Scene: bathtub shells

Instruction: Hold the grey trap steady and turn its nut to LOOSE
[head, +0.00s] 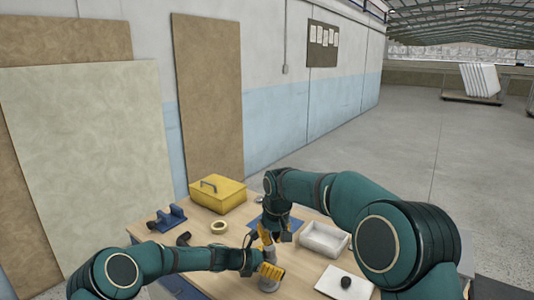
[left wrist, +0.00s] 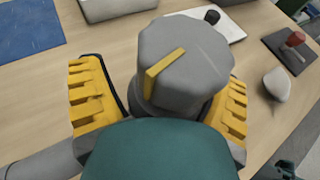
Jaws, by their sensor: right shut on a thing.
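The grey trap's nut (left wrist: 185,62), a faceted grey cap with a raised yellow bar, is large in the left wrist view. My left gripper (left wrist: 160,100) has its yellow pads on either side of it, with a gap on the left side. It is the lower gripper in the head view (head: 270,272). Grey of the trap (head: 268,287) shows just below it. My right gripper (head: 266,240) points down just above and is shut on part of the trap. The grippers hide most of the trap. I cannot read any LOOSE mark.
A white tray (head: 324,239) and a white board (head: 343,282) with a black knob stand to the right. A yellow box (head: 217,195), a tape ring (head: 219,227) and a blue vise-like tool (head: 166,219) stand to the left. A blue mat (left wrist: 28,32) lies behind the grippers.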

